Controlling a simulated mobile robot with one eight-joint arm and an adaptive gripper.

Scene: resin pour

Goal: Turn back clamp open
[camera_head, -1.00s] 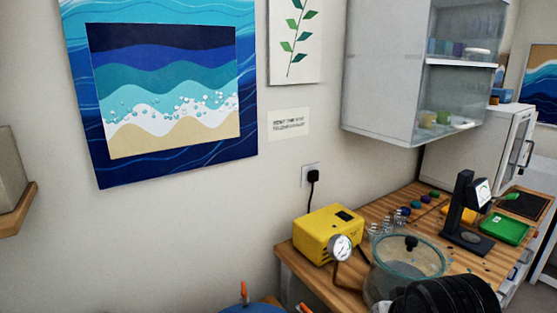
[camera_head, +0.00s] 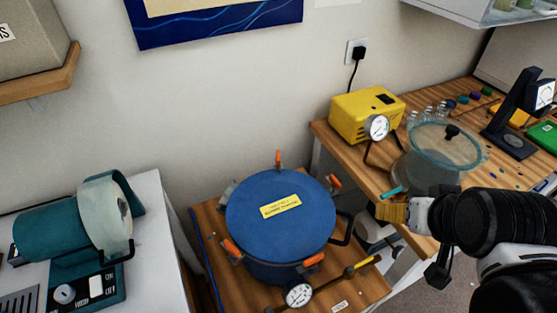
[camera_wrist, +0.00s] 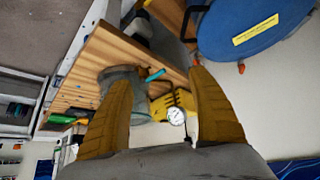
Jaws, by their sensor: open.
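The blue pressure pot (camera_head: 282,215) stands on a low wooden surface, its lid marked by a yellow label. An orange-tipped back clamp (camera_head: 278,158) stands upright at the lid's far edge. Other orange clamps sit at the right rear (camera_head: 334,181), front left (camera_head: 232,248) and front right (camera_head: 313,260). My gripper (camera_head: 393,212) is to the right of the pot, apart from it and the back clamp. In the wrist view my gripper (camera_wrist: 162,75) has its tan fingers spread with nothing held; the blue lid (camera_wrist: 230,20) is at the top right.
A wooden bench (camera_head: 330,132) on the right holds a yellow pump (camera_head: 360,118), a gauge (camera_head: 377,127) and a glass chamber (camera_head: 440,165) near my arm. A teal machine (camera_head: 60,230) stands on a white cabinet at left. A shelf (camera_head: 40,78) hangs upper left.

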